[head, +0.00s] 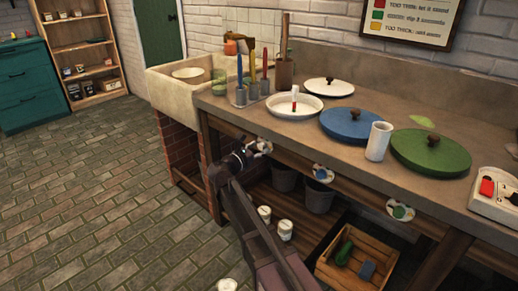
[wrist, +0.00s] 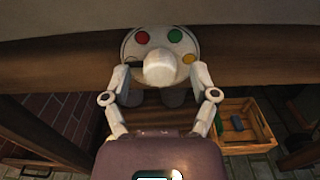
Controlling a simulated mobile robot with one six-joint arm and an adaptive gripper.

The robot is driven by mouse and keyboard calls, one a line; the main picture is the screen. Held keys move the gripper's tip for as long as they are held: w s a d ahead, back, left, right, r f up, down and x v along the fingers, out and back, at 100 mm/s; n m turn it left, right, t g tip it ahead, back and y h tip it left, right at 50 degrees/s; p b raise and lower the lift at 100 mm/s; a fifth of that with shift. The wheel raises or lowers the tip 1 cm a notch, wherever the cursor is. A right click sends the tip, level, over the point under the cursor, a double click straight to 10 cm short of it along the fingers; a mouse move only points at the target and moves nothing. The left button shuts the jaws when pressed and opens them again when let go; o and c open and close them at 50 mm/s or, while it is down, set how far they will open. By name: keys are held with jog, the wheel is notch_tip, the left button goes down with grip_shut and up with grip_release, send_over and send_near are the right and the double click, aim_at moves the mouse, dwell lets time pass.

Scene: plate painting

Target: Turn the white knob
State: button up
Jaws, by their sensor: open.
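The white knob (wrist: 163,68) sits at the middle of a pale round dial with red, green and yellow dots, on the wooden front rail of the counter. In the wrist view my gripper (wrist: 160,77) is open, one finger on each side of the knob, with gaps between the fingers and the knob. In the head view my gripper (head: 251,151) is at the leftmost dial and partly covers it, so the white knob is hard to make out there.
The blue knob (head: 322,173) and green knob (head: 400,212) are farther right along the rail. Above are a white plate (head: 293,114), a blue lid (head: 341,127) and a green lid (head: 412,157). A wooden crate (head: 329,270) and buckets stand below. The floor at left is clear.

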grip_shut()
jog(key=shift+m, duration=0.4)
jog(key=m, duration=1.1)
jog(key=shift+w+r+m, duration=0.1)
jog(key=shift+m, duration=0.2)
jog(key=m, duration=0.5)
jog(key=shift+m, duration=0.3)
jog(key=m, duration=0.5)
jog(key=shift+r+m, duration=0.1)
jog(key=shift+m, duration=0.3)
